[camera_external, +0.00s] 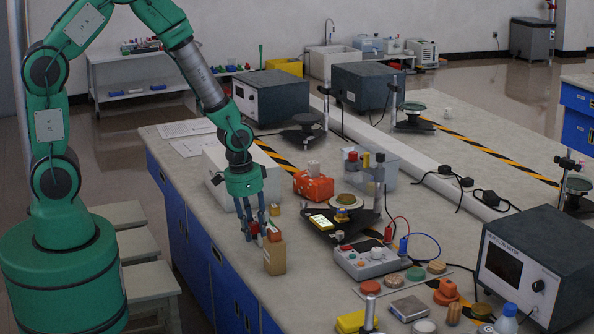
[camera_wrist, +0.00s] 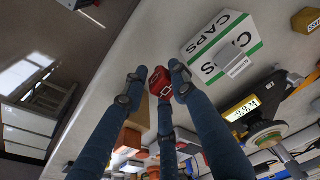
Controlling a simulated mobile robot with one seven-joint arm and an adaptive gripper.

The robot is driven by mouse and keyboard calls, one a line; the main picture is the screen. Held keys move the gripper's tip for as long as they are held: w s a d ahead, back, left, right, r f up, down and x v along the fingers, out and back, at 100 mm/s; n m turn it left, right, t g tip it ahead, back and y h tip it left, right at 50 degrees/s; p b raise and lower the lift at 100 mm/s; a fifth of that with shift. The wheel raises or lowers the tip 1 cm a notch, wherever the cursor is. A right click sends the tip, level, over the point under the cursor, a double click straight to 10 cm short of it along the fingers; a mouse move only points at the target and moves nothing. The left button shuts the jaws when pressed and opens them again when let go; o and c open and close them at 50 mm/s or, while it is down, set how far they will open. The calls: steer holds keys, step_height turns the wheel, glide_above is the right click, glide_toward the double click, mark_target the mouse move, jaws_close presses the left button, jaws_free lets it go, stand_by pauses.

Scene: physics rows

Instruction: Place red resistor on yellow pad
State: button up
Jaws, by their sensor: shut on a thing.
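My gripper (camera_external: 258,230) points down above the bench beside a small tan box (camera_external: 274,256). In the wrist view its blue fingers (camera_wrist: 158,82) are closed around a small red piece with a pale mark, the red resistor (camera_wrist: 160,80). The fingers hide much of it in the external view. No plain yellow pad can be picked out for certain. A yellow-faced item (camera_external: 319,222) lies on a dark stand to the right, and it also shows in the wrist view (camera_wrist: 242,109). A yellow block (camera_external: 350,322) lies at the front edge of the picture.
A red-orange box (camera_external: 313,186) stands behind the gripper. A grey control box with knobs (camera_external: 366,260) stands to the right. A white box marked CAPS (camera_wrist: 222,46) shows in the wrist view. The near left bench strip (camera_external: 190,190) is mostly bare.

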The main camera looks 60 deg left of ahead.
mark_target(254, 224)
step_height(254, 224, up, 10)
steer(key=shift+f, duration=0.2)
steer(key=s+d+m, duration=0.3)
steer(key=d+m, duration=0.2)
steer(key=d, duration=1.2)
steer(key=s+d+m, duration=0.2)
steer(key=d+m, duration=0.2)
steer(key=d, duration=1.3)
steer(key=shift+m+h, duration=0.3)
steer(key=shift+h, duration=0.1)
steer(key=shift+s+d+f+p, duration=0.15)
steer(key=shift+f, duration=1.25)
steer(key=shift+s+d+f+p, duration=0.1)
steer(key=shift+d+f+p, duration=0.05)
steer(key=shift+f, duration=1.25)
